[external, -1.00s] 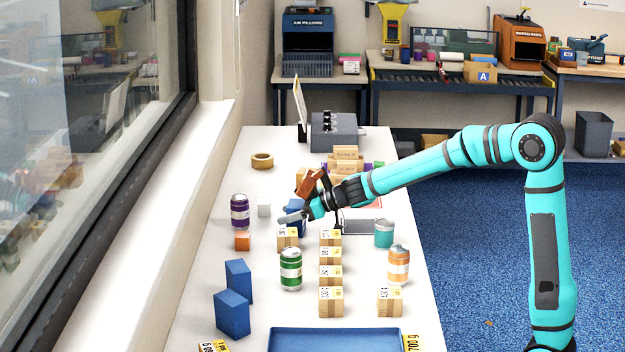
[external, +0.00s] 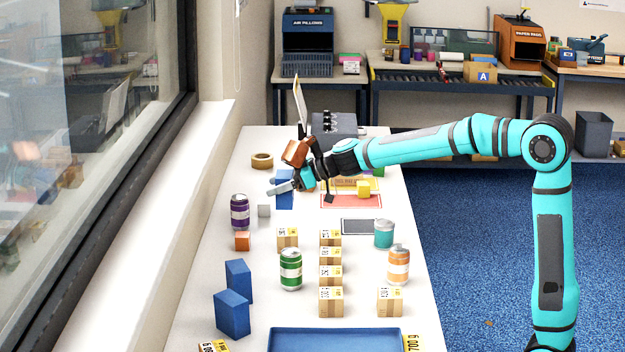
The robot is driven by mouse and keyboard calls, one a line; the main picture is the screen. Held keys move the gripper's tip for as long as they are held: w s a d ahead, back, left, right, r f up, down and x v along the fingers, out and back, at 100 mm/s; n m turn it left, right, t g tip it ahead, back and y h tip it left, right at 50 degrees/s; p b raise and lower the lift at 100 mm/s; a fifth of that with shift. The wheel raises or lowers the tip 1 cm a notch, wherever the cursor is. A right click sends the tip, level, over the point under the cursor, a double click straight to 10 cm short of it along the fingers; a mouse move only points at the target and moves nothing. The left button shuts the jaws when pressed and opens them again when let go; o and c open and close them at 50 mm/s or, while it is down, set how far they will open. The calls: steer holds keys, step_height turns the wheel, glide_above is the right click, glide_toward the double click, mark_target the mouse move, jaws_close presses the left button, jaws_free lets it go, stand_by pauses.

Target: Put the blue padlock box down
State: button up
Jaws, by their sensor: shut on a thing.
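My gripper (external: 287,187) is over the far part of the white table, left of the red-edged mat. It is shut on a blue box (external: 284,203), which I take to be the blue padlock box. The grey finger crosses in front of the box and hides its middle. Any padlock mark on it is not visible. I cannot tell whether its bottom touches the table. Two other blue boxes stand at the near left, one (external: 238,281) just behind the other (external: 231,315).
Several cartons, a green can (external: 290,270) and a blue tray (external: 335,341) fill the nearer table.

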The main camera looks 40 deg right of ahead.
steer(key=s+a+n+g+y, duration=0.2)
steer(key=s+a, duration=0.1)
steer(key=a, duration=0.7)
steer(key=s+a+n+g+y, duration=0.15)
steer(key=s+a, duration=0.25)
steer(key=a, duration=0.5)
steer(key=shift+n+g+h, duration=0.25)
steer(key=shift+n+g, duration=0.3)
steer(key=f, duration=1)
steer(key=shift+a, duration=0.4)
steer(key=o, duration=1.2)
steer(key=shift+f, duration=0.1)
steer(key=shift+c, duration=0.2)
steer(key=shift+d+r, duration=0.15)
steer(key=shift+r, duration=0.05)
steer(key=v, duration=1.1)
steer(key=shift+s+d, duration=0.2)
steer(key=shift+d, duration=0.1)
steer(key=shift+r, duration=0.15)
